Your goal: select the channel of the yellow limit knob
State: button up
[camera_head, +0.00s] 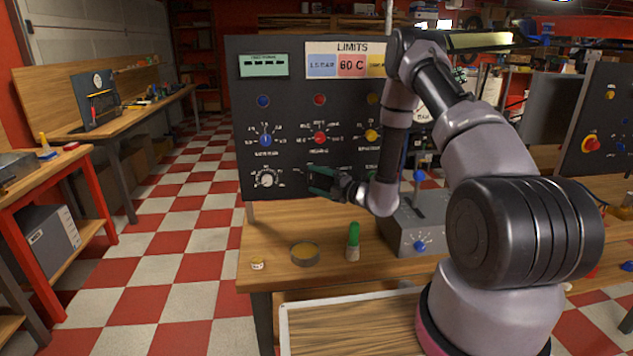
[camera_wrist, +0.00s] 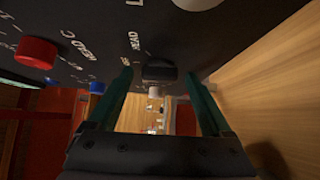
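The upright black panel (camera_head: 290,85) carries a yellow limit knob (camera_head: 371,136) at the right of a row, partly beside my arm. A red knob (camera_head: 319,138) and a blue knob (camera_head: 265,140) are left of it. A white dial (camera_head: 266,179) with marks around it sits lower left. My gripper (camera_head: 321,179), with green fingers, is in front of the panel's lower part. In the wrist view my gripper (camera_wrist: 158,75) is open, and a black knob (camera_wrist: 160,72) shows between its fingertips; I cannot tell whether they touch it. No yellow knob shows there.
The LIMITS sign (camera_head: 350,58) is at the panel's top. On the wooden table (camera_head: 290,222) stand a green-topped item (camera_head: 353,240), a round dish (camera_head: 304,253) and a grey box (camera_head: 410,235) with a blue knob. Free floor lies to the left.

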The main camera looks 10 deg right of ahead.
jog(key=c, duration=1.1)
jog(key=shift+a+r+n+g+h, duration=0.1)
jog(key=shift+r+n+g+h, duration=0.2)
jog(key=shift+n+g+h, duration=0.45)
jog(key=shift+a+r+n+g+h, duration=0.15)
jog(key=shift+n+g+h, duration=0.1)
jog(key=shift+n+h, duration=0.4)
jog(key=shift+d+r+n+g+h, duration=0.1)
jog(key=shift+n+g+h, duration=0.1)
jog(key=shift+n+h, duration=0.4)
jog(key=n+h, duration=0.1)
jog(key=g+h, duration=0.1)
jog(key=shift+a+r+n+h, duration=0.15)
jog(key=shift+a+n+h, duration=0.1)
jog(key=shift+n+h, duration=0.45)
jog(key=shift+h, duration=0.3)
